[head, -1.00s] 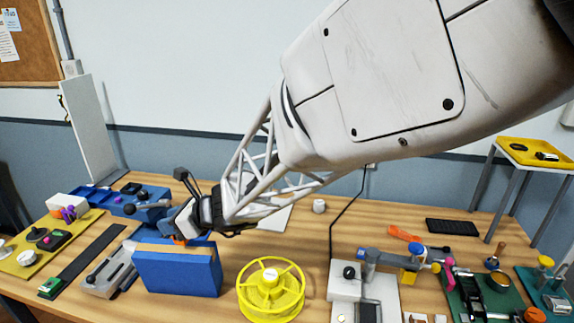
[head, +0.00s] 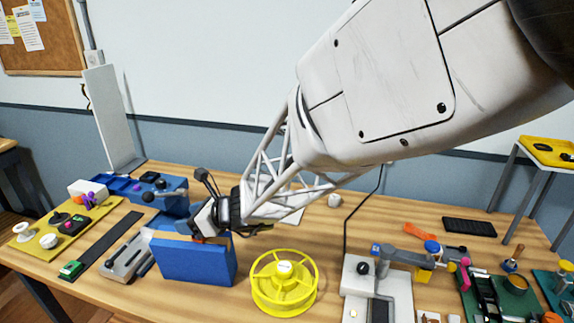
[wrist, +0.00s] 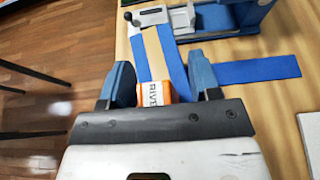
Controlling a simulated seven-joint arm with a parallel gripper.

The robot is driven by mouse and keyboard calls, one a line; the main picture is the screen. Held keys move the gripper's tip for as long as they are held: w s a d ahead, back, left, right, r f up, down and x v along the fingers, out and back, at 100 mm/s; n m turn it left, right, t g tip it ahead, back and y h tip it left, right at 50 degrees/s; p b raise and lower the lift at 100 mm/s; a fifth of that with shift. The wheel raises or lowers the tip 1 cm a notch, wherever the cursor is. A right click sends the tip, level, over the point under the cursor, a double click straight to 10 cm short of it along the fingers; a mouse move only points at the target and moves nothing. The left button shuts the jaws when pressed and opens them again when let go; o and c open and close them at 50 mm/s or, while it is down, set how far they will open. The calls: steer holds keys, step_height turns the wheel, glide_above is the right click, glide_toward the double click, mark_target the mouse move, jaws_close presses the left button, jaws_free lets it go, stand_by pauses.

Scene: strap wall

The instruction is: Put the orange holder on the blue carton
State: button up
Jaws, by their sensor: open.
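The blue carton (head: 195,263) stands on the bench in the head view, with a tan strip along its top. My gripper (head: 200,232) is low over the carton's top edge. In the wrist view my gripper (wrist: 162,85) is open, with one blue finger on each side of the orange holder (wrist: 182,94). The holder carries a white label with dark letters. Its lower part is hidden by the gripper body, and I cannot tell whether the fingers touch it. The carton's blue and tan top (wrist: 153,50) shows just beyond the holder. In the head view only a speck of orange shows under the gripper.
A yellow spoked wheel (head: 284,283) stands close to the right of the carton. A grey fixture (head: 125,256) and a blue vise-like device (head: 165,195) are at its left and behind. A yellow board (head: 50,238) lies far left. Several tools crowd the right side.

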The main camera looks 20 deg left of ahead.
steer(key=shift+r, duration=0.15)
steer(key=v, duration=1.2)
stand_by(0.8)
steer(key=s+d+n+t+h, duration=0.1)
steer(key=s+d+n+h, duration=0.3)
steer(key=d, duration=1.1)
steer(key=s+d+r+n+h, duration=0.1)
steer(key=s+d+n+h, duration=0.4)
steer(key=d, duration=1)
steer(key=s+d+r+n+t+h, duration=0.1)
steer(key=s+d+n+h, duration=0.3)
steer(key=d, duration=1.2)
steer(key=s+n, duration=0.1)
steer(key=n, duration=0.3)
steer(key=shift+s+r+n+t+h, duration=0.2)
steer(key=shift+s+n+t+h, duration=0.1)
steer(key=shift+s+n, duration=0.1)
